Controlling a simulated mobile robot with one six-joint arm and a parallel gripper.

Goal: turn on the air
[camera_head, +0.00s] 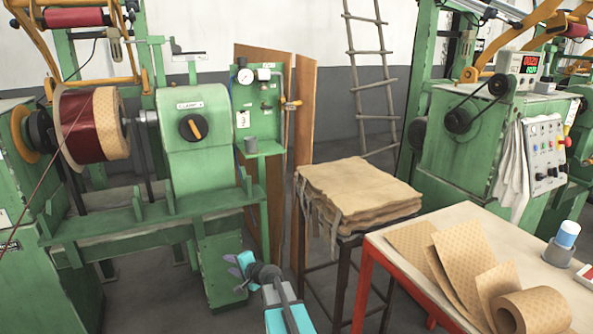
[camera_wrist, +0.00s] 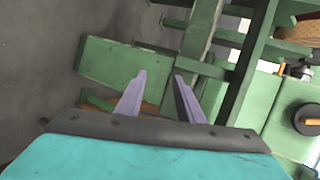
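A green air panel (camera_head: 270,104) stands upright behind the winding machine in the head view. It carries a round white gauge (camera_head: 245,76), fittings, and a small orange lever (camera_head: 291,104) at its right edge, lying roughly level. My gripper (camera_head: 233,266) is low in front of the machine, well below and in front of the panel, and touches nothing I can make out. In the wrist view my gripper (camera_wrist: 159,75) has its two pale purple fingers apart with nothing between them. I cannot make out the gauge or lever in the wrist view.
A green winding machine (camera_head: 190,140) with an orange-marked knob (camera_head: 193,127) and a coil (camera_head: 90,124) stands left. A stack of brown sheets (camera_head: 357,187) lies on a stand right of the panel. A table (camera_head: 470,222) with paper rolls is front right. Wooden boards lean behind the panel.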

